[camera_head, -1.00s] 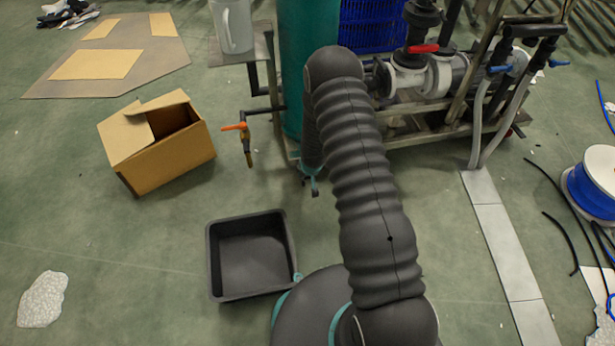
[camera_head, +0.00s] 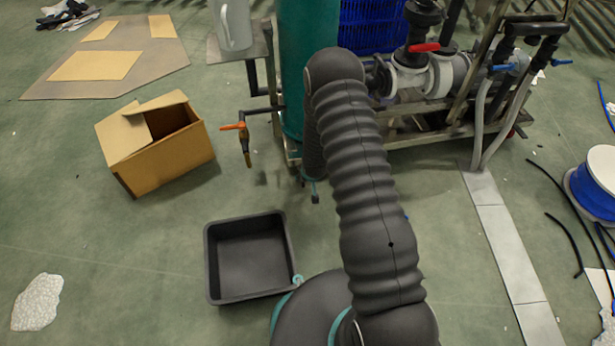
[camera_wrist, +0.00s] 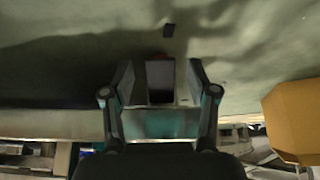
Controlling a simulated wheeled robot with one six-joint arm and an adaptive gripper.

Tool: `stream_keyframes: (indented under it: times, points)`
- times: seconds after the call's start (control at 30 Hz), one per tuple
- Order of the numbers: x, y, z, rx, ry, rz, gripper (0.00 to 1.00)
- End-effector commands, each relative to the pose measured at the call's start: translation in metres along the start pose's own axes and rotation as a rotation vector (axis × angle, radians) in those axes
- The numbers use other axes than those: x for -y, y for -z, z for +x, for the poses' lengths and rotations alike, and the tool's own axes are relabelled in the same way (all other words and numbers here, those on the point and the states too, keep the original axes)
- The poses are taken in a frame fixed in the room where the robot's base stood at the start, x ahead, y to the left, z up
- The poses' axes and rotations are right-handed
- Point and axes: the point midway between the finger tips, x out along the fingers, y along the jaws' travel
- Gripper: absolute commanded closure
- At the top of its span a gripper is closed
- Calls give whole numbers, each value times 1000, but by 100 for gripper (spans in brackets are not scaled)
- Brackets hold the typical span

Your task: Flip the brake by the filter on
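A tall teal cylinder (camera_head: 305,70), possibly the filter, stands behind my arm in the head view. A pipe beside it carries a valve with an orange lever (camera_head: 234,127). I cannot tell which part is the brake. My gripper (camera_wrist: 160,70) shows in the wrist view with its two fingers apart. Between them is a dark rectangular block (camera_wrist: 160,82) with a small red spot at its top edge, with gaps on both sides. Whether the block is beyond the fingers I cannot tell. In the head view my arm hides most of the gripper.
An open cardboard box (camera_head: 155,150) and a black tray (camera_head: 249,257) stand on the floor at left. A pipe rig with a red-handled valve (camera_head: 424,48) and blue handles is behind. A blue cable spool (camera_head: 597,185) is at right. Floor between is mostly clear.

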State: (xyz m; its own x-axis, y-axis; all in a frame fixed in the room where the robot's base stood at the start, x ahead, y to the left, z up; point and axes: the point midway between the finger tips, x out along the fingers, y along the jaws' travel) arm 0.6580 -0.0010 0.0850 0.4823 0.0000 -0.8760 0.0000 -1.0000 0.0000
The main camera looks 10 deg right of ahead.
Motion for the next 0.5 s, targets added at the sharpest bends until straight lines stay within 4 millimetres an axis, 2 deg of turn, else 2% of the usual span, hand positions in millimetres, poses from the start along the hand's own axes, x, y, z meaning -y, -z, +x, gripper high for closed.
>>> stream_keyframes:
  times: [0.27,0.37,0.5]
  points:
    - [0,0,-3,1,0,0,42]
    - [0,1,-12,-1,0,0,42]
    - [0,1,-33,0,0,0,42]
